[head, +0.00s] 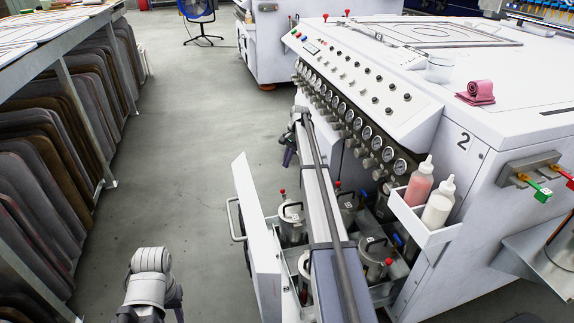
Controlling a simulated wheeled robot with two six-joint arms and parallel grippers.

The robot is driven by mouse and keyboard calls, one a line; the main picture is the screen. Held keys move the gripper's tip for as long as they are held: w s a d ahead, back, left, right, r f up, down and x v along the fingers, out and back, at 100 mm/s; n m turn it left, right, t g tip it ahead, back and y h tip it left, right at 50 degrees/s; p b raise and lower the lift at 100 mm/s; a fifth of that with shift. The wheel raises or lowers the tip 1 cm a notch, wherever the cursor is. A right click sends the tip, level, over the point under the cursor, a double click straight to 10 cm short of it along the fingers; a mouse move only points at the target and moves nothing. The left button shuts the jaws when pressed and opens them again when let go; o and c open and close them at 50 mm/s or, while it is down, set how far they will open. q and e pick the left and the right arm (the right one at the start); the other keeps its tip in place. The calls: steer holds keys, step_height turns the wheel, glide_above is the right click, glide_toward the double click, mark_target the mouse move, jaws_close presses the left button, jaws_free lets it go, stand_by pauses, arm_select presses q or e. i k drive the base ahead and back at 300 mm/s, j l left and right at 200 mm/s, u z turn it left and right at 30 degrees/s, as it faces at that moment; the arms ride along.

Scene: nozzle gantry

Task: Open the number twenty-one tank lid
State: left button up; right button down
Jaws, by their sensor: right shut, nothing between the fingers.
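Several steel tanks with black handles and red knobs stand in the open bay at the machine's front. One tank (291,226) is at the left, one (347,208) behind my arm, one (375,264) at the front right, and another (304,268) is partly hidden. Their small labels are too small to read, so I cannot tell which is number twenty-one. The lids I see look closed. My right arm reaches over the bay; its gripper (288,158) hangs beyond the tanks, shut and empty, touching none of them. My left arm's wrist shows at the bottom left; its fingers are cut off.
An open white door (258,235) with a handle stands left of the bay. A tray (424,226) with a pink and a white bottle hangs at its right. Gauges line the machine (372,70) above. The floor (190,140) to the left is clear, up to a rack of screens (45,150).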

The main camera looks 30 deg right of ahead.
mark_target(291, 213)
steer(key=i+j, duration=0.1)
steer(key=j, duration=0.5)
steer(key=i+j, duration=0.1)
steer(key=j, duration=0.55)
